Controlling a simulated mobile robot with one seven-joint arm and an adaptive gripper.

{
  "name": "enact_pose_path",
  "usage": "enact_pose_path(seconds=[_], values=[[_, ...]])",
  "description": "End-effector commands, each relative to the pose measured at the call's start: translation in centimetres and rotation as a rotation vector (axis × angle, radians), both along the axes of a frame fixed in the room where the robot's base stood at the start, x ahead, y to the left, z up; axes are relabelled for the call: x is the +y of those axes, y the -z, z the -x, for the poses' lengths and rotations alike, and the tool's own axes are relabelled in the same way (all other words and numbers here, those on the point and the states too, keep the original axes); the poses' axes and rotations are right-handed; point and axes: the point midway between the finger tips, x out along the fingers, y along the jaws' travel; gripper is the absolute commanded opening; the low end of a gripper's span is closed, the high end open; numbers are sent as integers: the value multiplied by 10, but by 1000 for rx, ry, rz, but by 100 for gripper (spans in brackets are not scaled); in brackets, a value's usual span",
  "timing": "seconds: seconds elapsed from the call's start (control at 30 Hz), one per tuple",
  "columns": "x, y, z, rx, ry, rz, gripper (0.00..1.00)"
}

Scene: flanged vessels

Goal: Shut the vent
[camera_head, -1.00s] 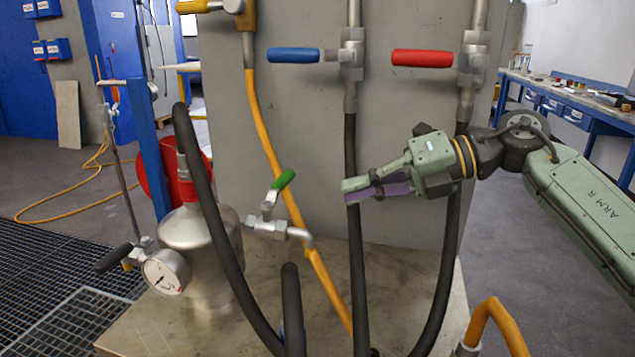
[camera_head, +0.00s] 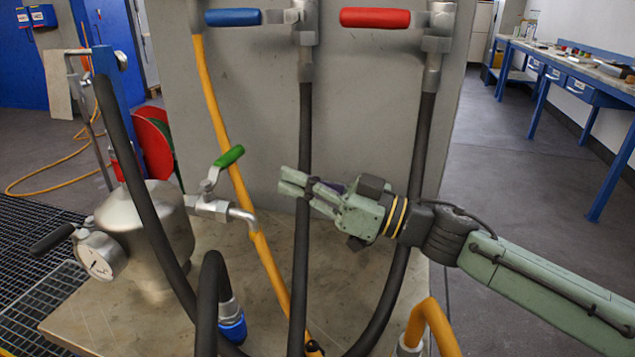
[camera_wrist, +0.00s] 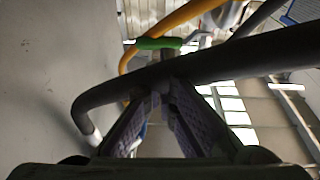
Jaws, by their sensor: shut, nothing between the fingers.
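A small valve with a green lever (camera_head: 230,156) sits on a metal side outlet with a downturned spout (camera_head: 243,214), on the right of the steel vessel (camera_head: 150,225). The lever slants up to the right. My gripper (camera_head: 283,182) is to the right of the lever and slightly lower, apart from it in the picture, with its fingers shut and empty. The fingertips overlap the middle dark hose (camera_head: 303,130); I cannot tell if they touch it. In the wrist view the green lever (camera_wrist: 158,43) shows beyond a dark hose (camera_wrist: 230,62) that crosses ahead of the fingers (camera_wrist: 165,92).
Blue (camera_head: 233,17) and red (camera_head: 375,18) valve handles are on the grey panel (camera_head: 260,110) above. A dark hose with a blue coupling (camera_head: 231,325) and a yellow bent pipe (camera_head: 432,320) stand in front.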

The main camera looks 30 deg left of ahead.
Motion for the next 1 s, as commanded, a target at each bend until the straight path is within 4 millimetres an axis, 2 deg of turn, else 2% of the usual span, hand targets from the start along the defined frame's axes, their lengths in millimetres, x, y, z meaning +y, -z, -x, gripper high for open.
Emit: enact_pose_path(seconds=[0.03, 0.2, 0.4, 0.57, 0.87, 1.0], values=[[12, -5, 4, 0, -6, -1, 0], [45, -11, 10, -2, -5, -1, 0], [69, -15, 13, -2, -2, -1, 0], [75, -16, 14, -3, 1, -3, 0], [76, -16, 14, -3, 2, -2, 0], [85, -18, 14, -3, 0, -2, 0]])
